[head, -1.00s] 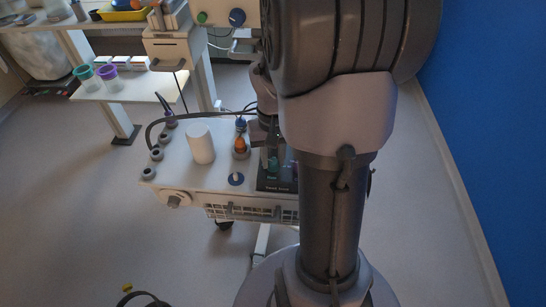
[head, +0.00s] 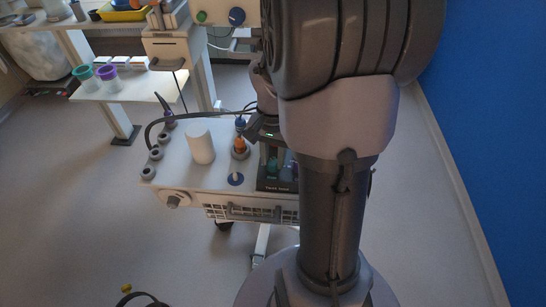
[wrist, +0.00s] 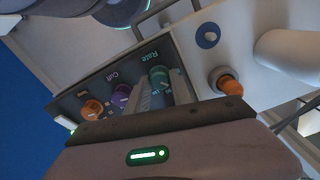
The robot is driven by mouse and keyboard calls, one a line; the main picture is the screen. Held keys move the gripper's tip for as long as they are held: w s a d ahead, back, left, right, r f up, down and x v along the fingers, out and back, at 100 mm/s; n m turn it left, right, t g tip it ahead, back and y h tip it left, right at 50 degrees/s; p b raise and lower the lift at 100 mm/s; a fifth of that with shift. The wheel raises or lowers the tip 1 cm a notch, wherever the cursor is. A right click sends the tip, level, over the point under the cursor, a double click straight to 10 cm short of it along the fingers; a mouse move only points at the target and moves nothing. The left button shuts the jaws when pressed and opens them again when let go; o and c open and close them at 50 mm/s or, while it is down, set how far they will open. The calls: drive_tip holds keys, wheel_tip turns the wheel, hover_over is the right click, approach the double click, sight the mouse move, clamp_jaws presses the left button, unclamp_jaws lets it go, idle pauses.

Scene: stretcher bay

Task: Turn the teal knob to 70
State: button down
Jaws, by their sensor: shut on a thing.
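The teal knob (wrist: 159,76), labelled Rate, stands at one end of a dark panel (wrist: 88,88) in the wrist view. It also shows in the head view (head: 272,168), low on the panel just below my gripper (head: 270,150). In the wrist view my gripper (wrist: 162,86) has its fingers on either side of the teal knob, shut on it. The knob's scale is too small to read, so I cannot tell its setting. A purple knob (wrist: 122,95) labelled Cuff and an orange knob (wrist: 92,108) sit beside it on the panel.
On the white cart top are a white cylinder (head: 200,143), an orange-topped post (head: 239,146), a blue round dial (head: 236,179) and several grey sockets. A black cable (head: 178,118) runs behind. A blue wall (head: 482,120) bounds the right; the left floor is open.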

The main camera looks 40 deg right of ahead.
sight(273, 161)
idle(0.3)
drive_tip(key=c, duration=1.1)
unclamp_jaws()
wheel_tip(273, 161, up, 18)
drive_tip(key=p, duration=0.7)
drive_tip(key=shift+f+p, duration=0.25)
drive_tip(key=shift+p, duration=0.1)
